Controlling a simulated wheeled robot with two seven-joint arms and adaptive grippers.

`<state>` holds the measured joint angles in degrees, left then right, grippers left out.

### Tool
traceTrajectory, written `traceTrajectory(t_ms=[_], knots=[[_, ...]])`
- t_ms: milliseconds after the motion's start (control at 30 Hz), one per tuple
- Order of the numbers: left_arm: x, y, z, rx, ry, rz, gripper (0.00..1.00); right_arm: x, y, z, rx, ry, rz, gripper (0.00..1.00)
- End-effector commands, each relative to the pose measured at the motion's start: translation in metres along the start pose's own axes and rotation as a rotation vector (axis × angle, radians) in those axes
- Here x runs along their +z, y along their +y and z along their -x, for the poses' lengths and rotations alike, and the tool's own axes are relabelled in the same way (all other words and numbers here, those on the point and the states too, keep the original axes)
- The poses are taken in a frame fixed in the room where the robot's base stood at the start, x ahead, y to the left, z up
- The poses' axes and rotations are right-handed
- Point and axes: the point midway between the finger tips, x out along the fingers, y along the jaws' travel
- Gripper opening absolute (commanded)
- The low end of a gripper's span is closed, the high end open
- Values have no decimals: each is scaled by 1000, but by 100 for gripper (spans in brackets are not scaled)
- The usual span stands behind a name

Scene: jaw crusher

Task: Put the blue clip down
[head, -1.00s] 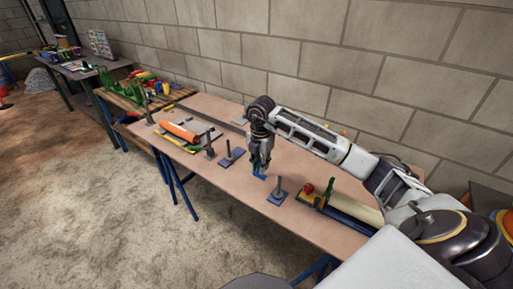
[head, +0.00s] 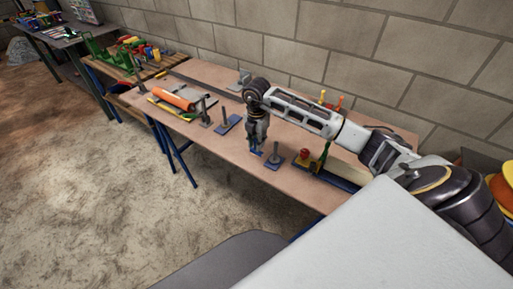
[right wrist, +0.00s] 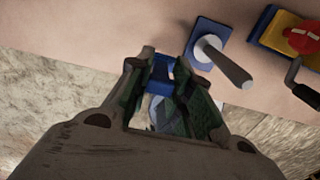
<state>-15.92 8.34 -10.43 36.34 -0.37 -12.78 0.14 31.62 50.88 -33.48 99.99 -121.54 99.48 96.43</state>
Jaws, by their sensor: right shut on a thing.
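My right gripper (head: 257,146) is over the brown table (head: 215,95), pointing down with its fingers shut on the blue clip (head: 257,153). In the right wrist view the blue clip (right wrist: 161,73) sits between the two dark green fingertips, which partly cover it. The clip is at or just above the table top; I cannot tell whether it touches. A blue plate with a grey peg (head: 274,163) stands close beside it, to the right; the same plate shows in the right wrist view (right wrist: 203,32). My left gripper is not in view.
Another blue plate with a peg (head: 228,123) stands to the left. An orange cylinder (head: 176,99) lies farther left. A red knob (head: 304,153) on a blue and yellow device is at the right. The table's front edge is near the gripper; a block wall stands behind.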

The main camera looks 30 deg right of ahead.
Motion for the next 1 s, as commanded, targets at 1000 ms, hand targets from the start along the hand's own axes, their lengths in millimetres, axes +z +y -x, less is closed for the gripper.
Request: traceTrajectory(t_ms=[1000], knots=[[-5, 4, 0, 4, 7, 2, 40, 0, 0, -38, 1, -1, 0, 0]])
